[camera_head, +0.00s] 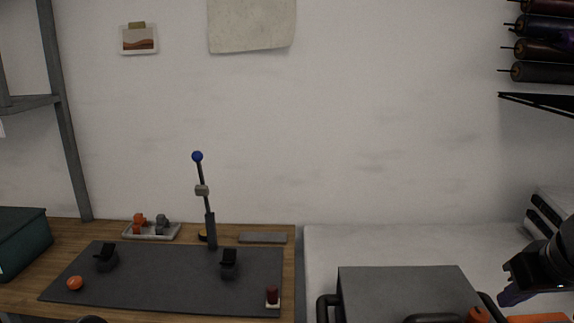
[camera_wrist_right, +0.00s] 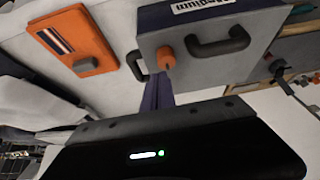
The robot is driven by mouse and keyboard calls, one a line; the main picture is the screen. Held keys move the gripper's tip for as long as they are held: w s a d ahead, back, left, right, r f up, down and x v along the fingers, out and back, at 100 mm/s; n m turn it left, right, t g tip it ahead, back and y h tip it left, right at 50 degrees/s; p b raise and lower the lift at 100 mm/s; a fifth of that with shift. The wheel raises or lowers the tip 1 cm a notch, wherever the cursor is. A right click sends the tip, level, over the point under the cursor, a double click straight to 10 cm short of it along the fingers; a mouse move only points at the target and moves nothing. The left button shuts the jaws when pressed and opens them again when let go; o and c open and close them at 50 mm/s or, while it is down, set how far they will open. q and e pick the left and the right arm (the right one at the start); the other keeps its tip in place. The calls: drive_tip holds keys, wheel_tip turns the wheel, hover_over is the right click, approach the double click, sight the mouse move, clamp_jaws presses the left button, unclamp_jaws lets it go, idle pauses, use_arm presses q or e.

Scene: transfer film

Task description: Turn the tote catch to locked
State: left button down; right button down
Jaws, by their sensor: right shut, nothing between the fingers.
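The grey tote (camera_head: 400,290) stands at the lower right of the head view, with dark handles on its sides. Its orange catch (camera_head: 478,315) shows at the bottom edge there. In the right wrist view the catch (camera_wrist_right: 166,54) sticks out of the tote's wall (camera_wrist_right: 215,25) beside a dark handle. My right gripper (camera_head: 508,297) is shut and empty, to the right of the tote. In the right wrist view its purple fingertips (camera_wrist_right: 158,78) are close to the catch; I cannot tell whether they touch it. My left gripper is not in view.
An orange case (camera_wrist_right: 72,40) lies beside the tote on the pale surface (camera_head: 400,243). To the left, a wooden table (camera_head: 30,294) carries a dark mat (camera_head: 165,285), a blue-tipped post (camera_head: 204,190) and a small tray (camera_head: 150,237).

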drive_tip(key=shift+f+b, duration=2.5)
drive_tip(key=shift+f, duration=0.8)
drive_tip(key=shift+w+a, duration=0.1)
drive_tip(key=shift+w, duration=0.1)
drive_tip(key=shift+s+a, duration=0.1)
drive_tip(key=shift+a, duration=0.15)
drive_tip(key=shift+a+r, duration=0.1)
drive_tip(key=shift+a, duration=0.4)
drive_tip(key=shift+s+b, duration=0.3)
drive_tip(key=shift+b, duration=0.1)
drive_tip(key=shift+s+d, duration=0.1)
wheel_tip(320, 180, up, 6)
drive_tip(key=p, duration=0.4)
drive_tip(key=shift+p, duration=0.4)
